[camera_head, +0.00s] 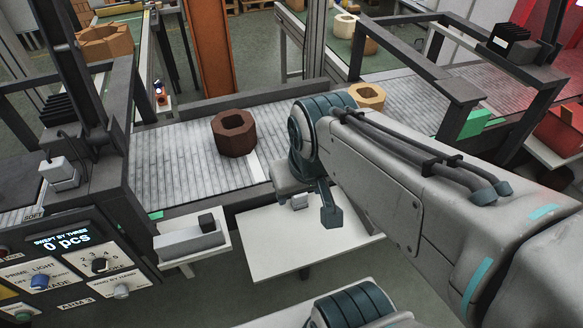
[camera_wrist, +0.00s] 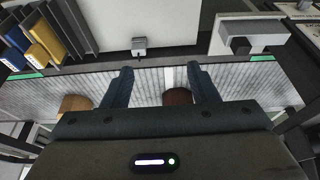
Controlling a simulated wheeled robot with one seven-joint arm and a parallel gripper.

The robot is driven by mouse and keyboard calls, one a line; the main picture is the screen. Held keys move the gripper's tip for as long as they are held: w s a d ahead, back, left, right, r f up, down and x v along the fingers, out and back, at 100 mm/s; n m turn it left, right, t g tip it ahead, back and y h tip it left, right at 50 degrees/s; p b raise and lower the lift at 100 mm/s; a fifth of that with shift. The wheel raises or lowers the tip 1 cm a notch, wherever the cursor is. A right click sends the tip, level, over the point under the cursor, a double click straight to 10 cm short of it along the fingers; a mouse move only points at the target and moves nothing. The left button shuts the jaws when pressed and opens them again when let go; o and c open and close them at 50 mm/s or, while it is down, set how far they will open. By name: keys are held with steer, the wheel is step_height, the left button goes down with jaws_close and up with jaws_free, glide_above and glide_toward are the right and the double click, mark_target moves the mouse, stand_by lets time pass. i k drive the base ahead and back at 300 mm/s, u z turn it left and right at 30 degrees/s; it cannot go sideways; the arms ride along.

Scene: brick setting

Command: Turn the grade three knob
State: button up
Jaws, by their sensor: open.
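A control panel (camera_head: 62,262) stands at the lower left of the head view, with a lit display reading "SWEPT BY THREE 0 pcs". A small dark knob (camera_head: 99,265) sits on it by a numbered dial and a partly hidden "GRADE" label; its exact setting is too small to read. My gripper (camera_head: 328,205) is well to the right of the panel, above a white shelf. In the wrist view its two fingers (camera_wrist: 162,88) are apart with nothing between them.
A conveyor (camera_head: 185,160) carries a dark brown hollow block (camera_head: 234,133) and a tan one (camera_head: 367,96). A white shelf (camera_head: 290,245) lies below my gripper. A pale ledge with a dark box (camera_head: 207,222) juts out beside the panel. A dark frame post (camera_head: 115,130) rises behind it.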

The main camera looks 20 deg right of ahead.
mark_target(39, 282)
steer(key=u, duration=1.9)
steer(key=k, duration=1)
steer(key=u, duration=1.1)
steer(key=i, duration=1.55)
steer(key=z, duration=0.75)
